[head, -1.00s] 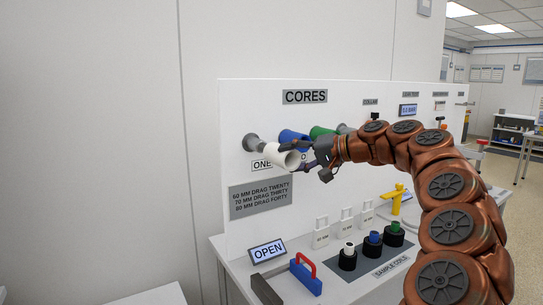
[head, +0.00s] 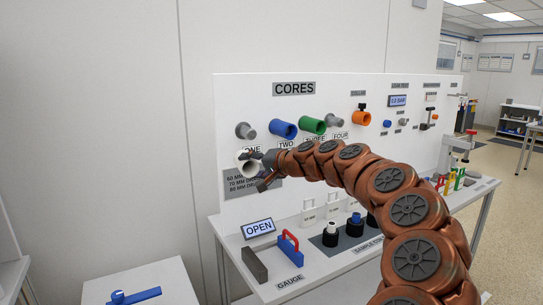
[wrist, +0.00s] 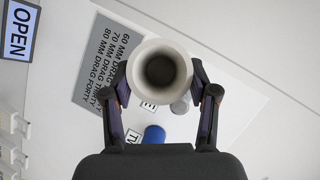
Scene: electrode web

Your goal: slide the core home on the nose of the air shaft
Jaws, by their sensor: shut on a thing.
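My gripper (head: 258,166) is shut on a white core (head: 247,161), a short hollow tube, held off the board just below the bare grey peg ONE (head: 245,130). In the wrist view my gripper (wrist: 160,93) has a finger on each side of the white core (wrist: 133,66), whose open end and dark bore face the camera. The air shaft and its nose cannot be made out in either view.
A blue core (head: 284,130) and a green core (head: 312,125) hang on the CORES board, with an orange collar (head: 361,118) farther right. A red and blue gauge (head: 289,245) stands by the OPEN sign (head: 258,228). A side table (head: 150,285) holds a blue part (head: 133,296).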

